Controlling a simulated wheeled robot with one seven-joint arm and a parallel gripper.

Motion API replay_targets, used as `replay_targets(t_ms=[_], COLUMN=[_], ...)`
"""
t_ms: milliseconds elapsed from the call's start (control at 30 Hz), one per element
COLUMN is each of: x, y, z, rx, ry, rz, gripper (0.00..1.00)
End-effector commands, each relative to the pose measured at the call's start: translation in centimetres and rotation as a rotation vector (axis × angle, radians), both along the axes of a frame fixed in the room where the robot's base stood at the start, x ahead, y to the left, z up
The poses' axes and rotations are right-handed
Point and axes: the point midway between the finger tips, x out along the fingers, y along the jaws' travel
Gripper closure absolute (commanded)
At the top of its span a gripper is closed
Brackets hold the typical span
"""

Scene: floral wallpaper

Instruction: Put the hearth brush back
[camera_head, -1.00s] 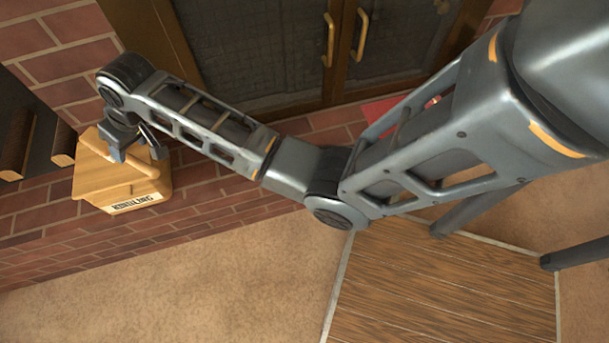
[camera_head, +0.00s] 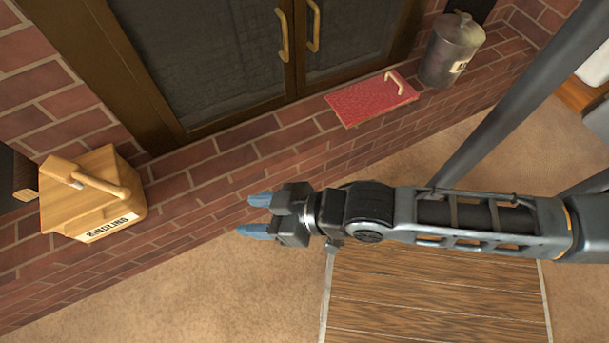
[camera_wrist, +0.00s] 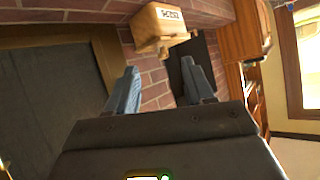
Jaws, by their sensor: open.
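My gripper (camera_head: 256,215) is open and empty, its two bluish fingers pointing left above the brick hearth edge. Its fingers also show in the wrist view (camera_wrist: 160,85), spread apart with nothing between them. I cannot make out a hearth brush for certain in either view. A wooden box marked as kindling (camera_head: 75,205) stands on the hearth at the left, apart from the gripper. A rounded wooden handle (camera_head: 105,186) lies across its top; I cannot tell whether it belongs to the box. The box also shows in the wrist view (camera_wrist: 160,30), beyond the fingers.
A red flat board with a pale handle (camera_head: 370,98) lies on the hearth before the dark fireplace doors (camera_head: 215,60). A grey lidded canister (camera_head: 452,50) stands to its right. The carpet (camera_head: 220,295) in front is clear beside a wood-planked surface (camera_head: 430,300).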

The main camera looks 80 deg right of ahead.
Motion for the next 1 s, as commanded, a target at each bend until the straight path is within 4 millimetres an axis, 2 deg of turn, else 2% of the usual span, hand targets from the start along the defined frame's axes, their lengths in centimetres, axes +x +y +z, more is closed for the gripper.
replay_targets(t_ms=[33, 200, 400, 500, 600, 833, 933, 1000], x=[-2.1, -7.1, -10.6, -11.4, -11.7, -11.7, -11.7, -11.7], y=[-0.1, -0.5, -0.8, -0.9, -0.9, -0.9, -0.9, -0.9], z=[1.2, 6.6, 12.3, 13.9, 14.6, 14.8, 14.7, 14.7], rx=[-0.013, -0.066, -0.112, -0.125, -0.131, -0.131, -0.131, -0.130], ry=[-0.019, -0.115, -0.205, -0.231, -0.244, -0.247, -0.246, -0.246], rz=[0.004, 0.021, 0.045, 0.053, 0.056, 0.057, 0.057, 0.057], gripper=[0.48, 0.48, 0.48, 0.48, 0.48, 0.48, 0.56, 0.57])
